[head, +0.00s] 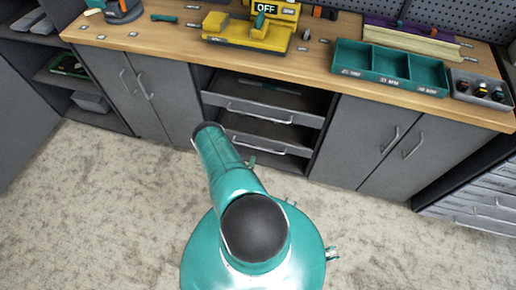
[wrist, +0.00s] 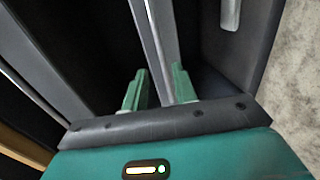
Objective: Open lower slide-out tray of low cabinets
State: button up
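The middle bay of the low cabinets holds two slide-out trays. The upper tray (head: 292,112) has a grey front with a bar handle. The lower tray (head: 300,136) sits below it, with its own bar handle (head: 275,150); my arm hides its left end. In the head view my gripper is mostly hidden behind my arm, and a green finger shows just below the lower tray's handle. In the wrist view my gripper (wrist: 159,88) has its two green fingers apart. A grey strip (wrist: 155,40) runs between and beyond them; I cannot tell whether they touch it.
Closed cabinet doors stand left (head: 145,95) and right (head: 375,140) of the bay. The wooden worktop (head: 310,68) above carries a yellow device (head: 248,32) and a green divided bin (head: 390,68). A grey drawer unit (head: 485,205) is at far right. The carpet in front is clear.

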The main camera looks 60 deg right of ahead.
aim_at(258, 148)
jog(key=x, duration=1)
jog(key=shift+w+d, duration=0.1)
jog(key=shift+d, duration=0.25)
grip_shut()
